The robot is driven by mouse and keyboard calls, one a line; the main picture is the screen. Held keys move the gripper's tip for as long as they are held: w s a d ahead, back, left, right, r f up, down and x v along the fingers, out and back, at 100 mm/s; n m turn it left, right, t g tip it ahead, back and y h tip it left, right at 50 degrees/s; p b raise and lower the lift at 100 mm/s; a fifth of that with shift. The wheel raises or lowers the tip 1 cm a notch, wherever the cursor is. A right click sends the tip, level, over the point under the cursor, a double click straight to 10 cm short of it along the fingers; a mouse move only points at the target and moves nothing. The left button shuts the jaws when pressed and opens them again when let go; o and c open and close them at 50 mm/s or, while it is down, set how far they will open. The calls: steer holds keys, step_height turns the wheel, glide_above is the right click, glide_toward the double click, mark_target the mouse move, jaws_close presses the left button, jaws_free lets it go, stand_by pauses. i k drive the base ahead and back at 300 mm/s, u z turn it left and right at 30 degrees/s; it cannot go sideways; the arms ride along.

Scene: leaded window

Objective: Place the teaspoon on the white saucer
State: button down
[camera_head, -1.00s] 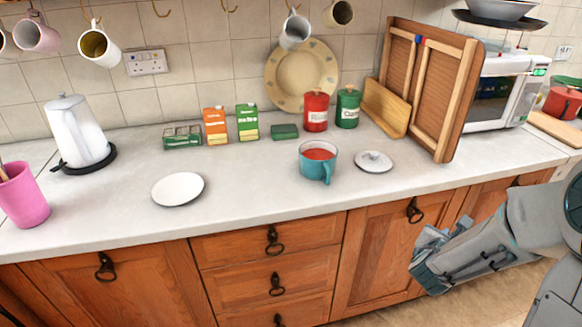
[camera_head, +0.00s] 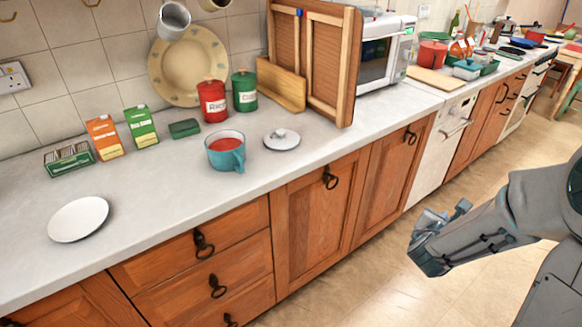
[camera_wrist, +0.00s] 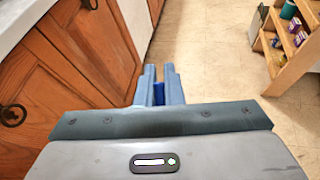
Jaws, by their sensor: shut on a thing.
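The white saucer (camera_head: 78,219) lies empty on the worktop at the left of the head view. My gripper (camera_head: 443,214) is far to its right, out in front of the cabinets and over the floor. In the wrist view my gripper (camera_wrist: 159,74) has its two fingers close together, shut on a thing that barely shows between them. I take this for the teaspoon, since no teaspoon shows elsewhere, but its shape is hidden. The saucer is not in the wrist view.
On the worktop (camera_head: 185,205), a teal mug (camera_head: 225,158) with red contents and a white lid (camera_head: 282,139) stand right of the saucer. The worktop around the saucer is clear.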

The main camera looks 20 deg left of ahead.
mark_target(79, 217)
steer(key=k, duration=0.8)
steer(key=u, duration=1.4)
